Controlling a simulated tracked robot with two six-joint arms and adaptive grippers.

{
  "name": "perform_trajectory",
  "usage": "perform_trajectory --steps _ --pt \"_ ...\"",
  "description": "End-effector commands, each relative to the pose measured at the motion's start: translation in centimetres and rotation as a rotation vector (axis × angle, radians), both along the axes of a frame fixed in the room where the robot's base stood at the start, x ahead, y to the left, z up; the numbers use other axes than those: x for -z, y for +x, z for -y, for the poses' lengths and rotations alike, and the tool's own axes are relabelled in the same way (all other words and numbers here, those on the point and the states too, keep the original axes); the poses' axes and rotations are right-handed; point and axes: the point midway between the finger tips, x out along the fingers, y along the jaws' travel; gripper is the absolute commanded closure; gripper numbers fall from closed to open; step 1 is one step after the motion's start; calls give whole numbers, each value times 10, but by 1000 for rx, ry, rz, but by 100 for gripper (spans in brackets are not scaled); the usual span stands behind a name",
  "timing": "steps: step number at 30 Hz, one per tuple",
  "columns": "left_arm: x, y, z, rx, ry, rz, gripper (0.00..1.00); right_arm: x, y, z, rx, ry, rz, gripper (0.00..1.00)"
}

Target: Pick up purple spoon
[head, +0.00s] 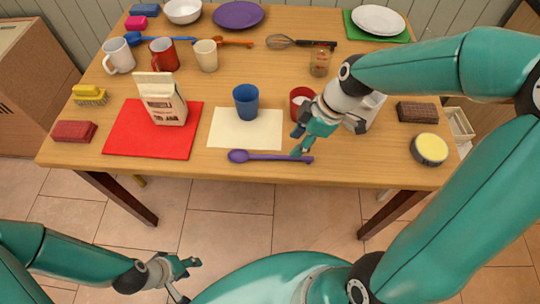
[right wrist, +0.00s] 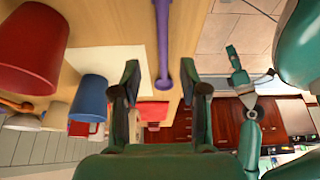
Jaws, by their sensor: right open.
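The purple spoon (head: 275,158) lies flat along the table's front edge, its bowl to the left and its handle to the right. My right gripper (head: 298,142) is open above the handle end, pointing down at it. In the right wrist view the spoon (right wrist: 162,40) runs between the two open fingers (right wrist: 160,76), and nothing is held. Contact with the handle cannot be told. My left gripper (head: 189,280) is open and empty, low in front of the table and away from the spoon.
A blue cup (head: 246,102) stands on a cream mat (head: 232,140) behind the spoon. A red cup (head: 299,93) is close behind my right gripper. The front edge between spoon and tin is clear.

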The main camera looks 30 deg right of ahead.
Motion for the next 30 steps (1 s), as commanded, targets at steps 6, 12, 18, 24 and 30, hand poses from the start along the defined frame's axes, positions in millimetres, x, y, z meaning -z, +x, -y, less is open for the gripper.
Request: perform_trajectory --steps 6,12,18,24,30 --pt "0 0 0 0 0 0 60 12 1 -4 1 1 -1 56" --pt "-1 0 0 0 0 0 60 39 2 -13 -1 1 -4 56" --pt "0 0 0 0 0 0 60 55 6 -19 1 0 -2 56" --pt "0 0 0 0 0 0 60 55 7 -19 1 0 0 56" --pt "0 0 0 0 0 0 60 55 7 -18 3 -1 1 86"
